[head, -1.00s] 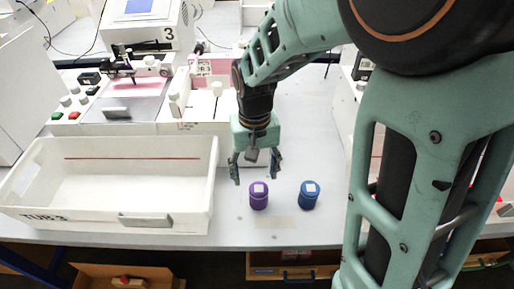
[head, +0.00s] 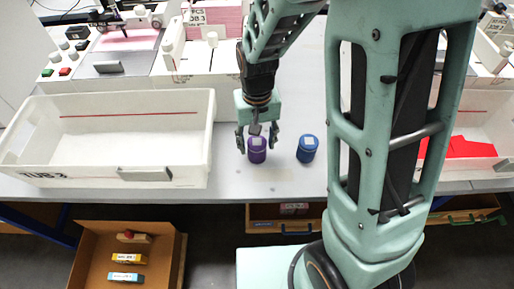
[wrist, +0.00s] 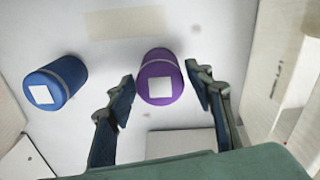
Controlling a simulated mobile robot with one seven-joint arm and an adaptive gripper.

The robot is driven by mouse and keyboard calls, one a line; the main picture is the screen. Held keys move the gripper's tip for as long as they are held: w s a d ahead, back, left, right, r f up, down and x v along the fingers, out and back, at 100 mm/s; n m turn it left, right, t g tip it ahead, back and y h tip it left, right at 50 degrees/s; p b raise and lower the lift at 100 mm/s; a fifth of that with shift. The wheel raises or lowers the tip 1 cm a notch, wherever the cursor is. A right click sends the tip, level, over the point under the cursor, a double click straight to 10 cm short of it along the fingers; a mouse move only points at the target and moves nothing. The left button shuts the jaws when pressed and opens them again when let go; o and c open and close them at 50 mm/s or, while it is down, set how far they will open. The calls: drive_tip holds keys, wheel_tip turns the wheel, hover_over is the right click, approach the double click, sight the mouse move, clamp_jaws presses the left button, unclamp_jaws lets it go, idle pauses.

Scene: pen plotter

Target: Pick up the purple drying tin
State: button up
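The purple drying tin (head: 257,151) stands upright on the light grey bench, near its front edge. It has a white square label on its lid. My gripper (head: 257,139) is open above and around the tin in the head view. In the wrist view the purple tin (wrist: 160,77) shows between the tips of my open gripper (wrist: 160,90), with a gap on each side. I cannot tell how far down the fingertips reach.
A blue tin (head: 307,148) stands just right of the purple one; it also shows in the wrist view (wrist: 55,83). A white tub (head: 200,150) lies to the left. Plotter machines (head: 110,65) stand behind.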

drive_tip(key=c, duration=0.8)
drive_tip(key=shift+c, duration=0.2)
